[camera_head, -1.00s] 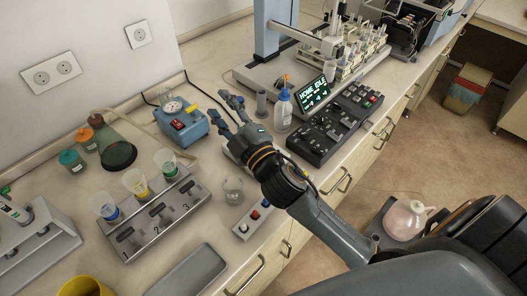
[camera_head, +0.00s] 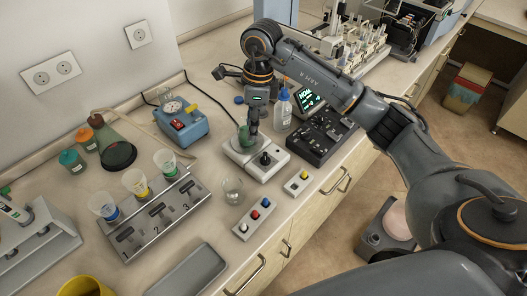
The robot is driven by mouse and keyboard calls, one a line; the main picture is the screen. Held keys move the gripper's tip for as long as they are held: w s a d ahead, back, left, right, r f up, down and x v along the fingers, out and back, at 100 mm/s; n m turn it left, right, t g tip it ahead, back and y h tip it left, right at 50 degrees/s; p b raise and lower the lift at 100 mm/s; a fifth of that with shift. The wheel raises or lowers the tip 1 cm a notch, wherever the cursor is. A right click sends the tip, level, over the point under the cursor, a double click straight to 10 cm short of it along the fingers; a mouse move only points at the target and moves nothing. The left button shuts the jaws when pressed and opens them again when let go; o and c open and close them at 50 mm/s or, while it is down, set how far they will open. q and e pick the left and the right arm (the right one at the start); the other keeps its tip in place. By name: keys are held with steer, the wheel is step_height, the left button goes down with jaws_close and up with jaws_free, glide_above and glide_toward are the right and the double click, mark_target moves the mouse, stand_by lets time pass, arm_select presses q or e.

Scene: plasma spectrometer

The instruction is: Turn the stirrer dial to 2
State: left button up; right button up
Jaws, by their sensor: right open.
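The stirrer (camera_head: 274,166) is a pale, boxy unit on the bench with a black dial (camera_head: 265,158) on its front part. A small glass vessel with green content (camera_head: 243,138) stands on its plate. My right gripper (camera_head: 252,127) points down above the stirrer, just behind the dial in the picture. It is open and appears empty, but its fingers overlap in this view. Whether it touches the dial or vessel is hard to tell; it looks apart from the dial. The dial's setting is too small to read. My left gripper is out of view.
A button box (camera_head: 254,218) and a smaller box with a yellow knob (camera_head: 298,182) stand in front. A glass beaker (camera_head: 232,190) is left of the stirrer. A blue device (camera_head: 180,122) stands behind left, a squeeze bottle (camera_head: 283,112) and black control panel (camera_head: 330,135) to the right.

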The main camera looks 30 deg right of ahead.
mark_target(264, 156)
steer(key=shift+h, duration=0.7)
steer(key=d+f+p, duration=0.1)
steer(key=f, duration=0.3)
steer(key=d+f+p, duration=0.1)
steer(key=f+p, duration=0.1)
steer(key=f, duration=0.1)
steer(key=d+f+p, duration=0.1)
steer(key=f, duration=0.3)
steer(key=shift+f, duration=0.9)
jaws_close()
